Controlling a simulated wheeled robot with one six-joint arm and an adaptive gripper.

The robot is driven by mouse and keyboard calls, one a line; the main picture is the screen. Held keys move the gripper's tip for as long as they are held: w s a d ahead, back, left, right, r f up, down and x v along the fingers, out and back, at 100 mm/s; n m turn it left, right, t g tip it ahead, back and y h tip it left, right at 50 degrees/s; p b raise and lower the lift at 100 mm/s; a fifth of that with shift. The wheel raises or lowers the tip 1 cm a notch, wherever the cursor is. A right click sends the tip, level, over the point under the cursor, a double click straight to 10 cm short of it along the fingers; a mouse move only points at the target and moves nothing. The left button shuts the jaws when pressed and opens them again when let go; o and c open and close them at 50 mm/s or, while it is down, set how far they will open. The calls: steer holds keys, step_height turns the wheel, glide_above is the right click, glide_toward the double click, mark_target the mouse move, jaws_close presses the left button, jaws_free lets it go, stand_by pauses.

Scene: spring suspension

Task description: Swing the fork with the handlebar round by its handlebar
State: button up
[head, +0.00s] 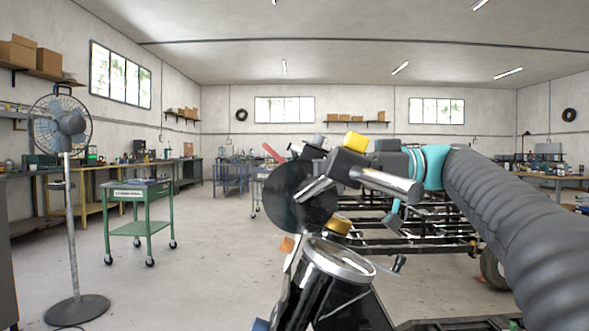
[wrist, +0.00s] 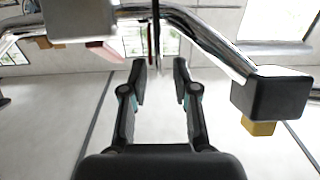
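The fork with the handlebar stands at the centre of the head view, with a dark round disc (head: 297,205) and a chrome-rimmed round part below. Its handlebar (head: 387,186) is a chrome tube by a dark block with a yellow top (head: 355,141). In the wrist view the chrome handlebar (wrist: 212,42) curves across the top, ending at a dark block (wrist: 272,94) on the right. My gripper (wrist: 160,68) is open, its two fingers apart, with the handlebar just beyond the tips. A thin dark upright edge shows between them. In the head view its fingers are mostly hidden.
A black tubular frame (head: 400,237) with a wheel stands behind at right. A green trolley (head: 140,195) and a standing fan (head: 68,150) are at left. The floor (head: 205,265) between trolley and fork is clear.

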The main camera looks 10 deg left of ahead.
mark_target(278, 168)
steer(key=shift+x, duration=2.8)
jaws_close()
